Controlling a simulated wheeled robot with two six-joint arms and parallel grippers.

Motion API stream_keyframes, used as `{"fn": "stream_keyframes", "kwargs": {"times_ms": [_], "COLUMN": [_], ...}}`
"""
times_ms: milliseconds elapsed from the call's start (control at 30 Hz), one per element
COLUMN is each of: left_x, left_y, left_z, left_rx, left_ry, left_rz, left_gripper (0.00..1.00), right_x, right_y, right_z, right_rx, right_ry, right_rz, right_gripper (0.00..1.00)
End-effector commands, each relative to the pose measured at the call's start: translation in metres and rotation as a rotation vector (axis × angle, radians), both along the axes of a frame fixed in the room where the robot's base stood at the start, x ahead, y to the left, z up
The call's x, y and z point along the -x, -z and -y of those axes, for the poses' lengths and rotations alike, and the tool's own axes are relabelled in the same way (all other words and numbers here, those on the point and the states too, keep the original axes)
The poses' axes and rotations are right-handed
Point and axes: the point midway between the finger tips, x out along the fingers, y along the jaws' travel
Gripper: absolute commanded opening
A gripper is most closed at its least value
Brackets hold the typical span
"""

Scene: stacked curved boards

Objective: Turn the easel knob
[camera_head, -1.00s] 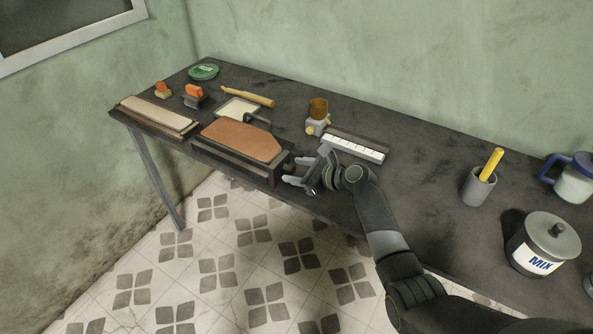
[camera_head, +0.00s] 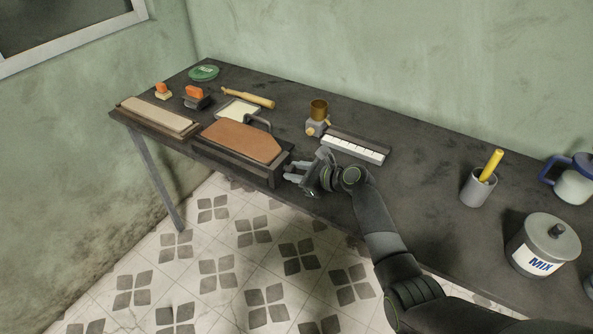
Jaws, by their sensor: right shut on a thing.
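The easel (camera_head: 235,162) is a low dark stand at the front edge of the table, with a terracotta-brown board (camera_head: 240,140) lying on it. A dark bent handle shows at its back. My right gripper (camera_head: 290,172) is at the right end of the easel, shut on a small dark part there, which I take for the knob. The fingers hide most of the knob, so I cannot tell its angle. My left gripper is not in view.
A white segmented strip (camera_head: 353,150) and a small device with an amber cup (camera_head: 318,110) stand just behind my right gripper. A second board (camera_head: 158,115) lies left of the easel. A grey cup (camera_head: 478,188) and a MIX pot (camera_head: 543,245) stand at right.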

Motion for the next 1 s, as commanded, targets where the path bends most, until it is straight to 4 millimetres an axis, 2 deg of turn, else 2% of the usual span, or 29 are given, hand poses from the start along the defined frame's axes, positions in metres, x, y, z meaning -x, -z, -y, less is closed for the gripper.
{"fn": "stream_keyframes", "kwargs": {"times_ms": [333,700,1000], "left_x": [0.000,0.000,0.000], "left_y": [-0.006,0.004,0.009], "left_z": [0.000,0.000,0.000], "left_rx": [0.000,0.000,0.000], "left_ry": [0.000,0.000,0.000], "left_rz": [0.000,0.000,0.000], "left_gripper": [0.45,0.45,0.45], "right_x": [0.002,0.003,0.004], "right_y": [0.001,0.004,0.004], "right_z": [-0.001,-0.002,-0.002], "right_rx": [0.127,0.276,0.336], "right_ry": [0.001,0.000,0.000], "right_rz": [0.173,0.378,0.459], "right_gripper": [0.06,0.06,0.06]}}
